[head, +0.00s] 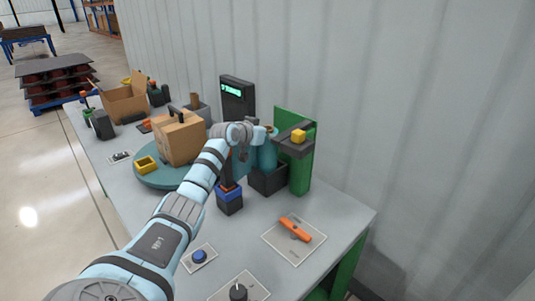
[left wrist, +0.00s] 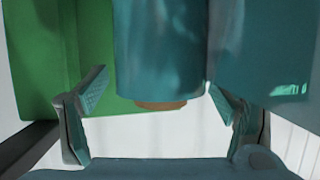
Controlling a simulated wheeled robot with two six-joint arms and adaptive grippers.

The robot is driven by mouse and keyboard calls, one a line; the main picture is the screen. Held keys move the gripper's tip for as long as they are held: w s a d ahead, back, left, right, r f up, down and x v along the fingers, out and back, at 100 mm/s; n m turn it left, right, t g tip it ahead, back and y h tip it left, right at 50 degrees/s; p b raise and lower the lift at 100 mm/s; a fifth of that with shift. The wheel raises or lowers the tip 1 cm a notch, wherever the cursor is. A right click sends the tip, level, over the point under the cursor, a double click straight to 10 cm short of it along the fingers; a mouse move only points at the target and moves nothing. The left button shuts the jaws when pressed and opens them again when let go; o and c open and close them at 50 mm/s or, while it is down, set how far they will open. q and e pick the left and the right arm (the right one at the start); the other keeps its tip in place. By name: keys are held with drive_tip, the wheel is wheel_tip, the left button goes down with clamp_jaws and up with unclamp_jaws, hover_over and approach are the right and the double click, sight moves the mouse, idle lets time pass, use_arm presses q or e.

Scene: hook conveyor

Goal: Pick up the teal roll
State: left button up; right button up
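The teal roll (head: 268,152) stands upright in a dark bin (head: 268,182) beside the green stand, partly covered by my left gripper (head: 252,135) in the head view. In the left wrist view the roll (left wrist: 162,45) is in the middle, with its brown core end showing. The two fingers of my left gripper (left wrist: 160,88) are spread on either side of the roll's end, with a gap at the left and the right finger close to it. Another teal surface (left wrist: 265,50) is at the right there. My right gripper is not in view.
A dark post with a lit display (head: 237,95) stands behind. A cardboard box (head: 181,138) sits on a teal turntable (head: 150,180).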

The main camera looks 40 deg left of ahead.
use_arm(q)
drive_tip(key=shift+a+r, duration=0.1)
clamp_jaws()
